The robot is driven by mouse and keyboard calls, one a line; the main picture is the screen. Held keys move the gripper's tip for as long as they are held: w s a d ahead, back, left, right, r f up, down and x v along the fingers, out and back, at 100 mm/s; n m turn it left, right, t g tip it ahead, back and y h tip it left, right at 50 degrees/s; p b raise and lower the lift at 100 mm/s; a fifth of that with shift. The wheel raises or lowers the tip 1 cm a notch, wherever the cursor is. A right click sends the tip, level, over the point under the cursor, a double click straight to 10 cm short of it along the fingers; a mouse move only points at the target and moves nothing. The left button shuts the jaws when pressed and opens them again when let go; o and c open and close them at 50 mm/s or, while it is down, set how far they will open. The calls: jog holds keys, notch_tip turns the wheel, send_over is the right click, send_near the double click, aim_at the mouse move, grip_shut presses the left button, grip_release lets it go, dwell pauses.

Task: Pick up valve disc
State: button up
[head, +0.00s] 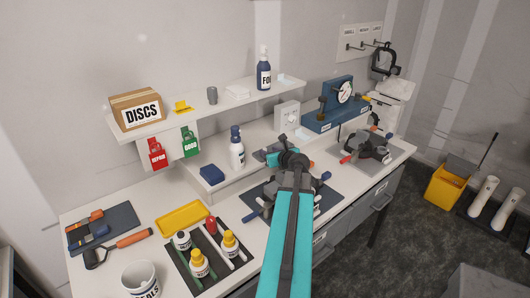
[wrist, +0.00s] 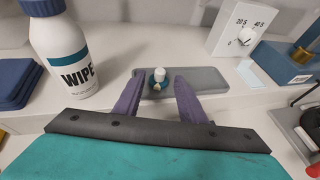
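In the head view my gripper (head: 272,155) is over the ledge and hides the disc.
A WIPE bottle (wrist: 78,55) stands close on the left, beside folded blue cloths (wrist: 14,82). A white dial box (wrist: 236,36) stands behind right, near a blue block (wrist: 282,62). Above, a shelf (head: 225,104) carries a DISCS box (head: 137,108) and a dark bottle (head: 263,72).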

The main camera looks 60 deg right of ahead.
aim_at(266, 150)
jog(key=shift+p+x, duration=0.6)
jog(key=shift+x, duration=1.2)
jog(key=shift+s, duration=0.1)
grip_shut()
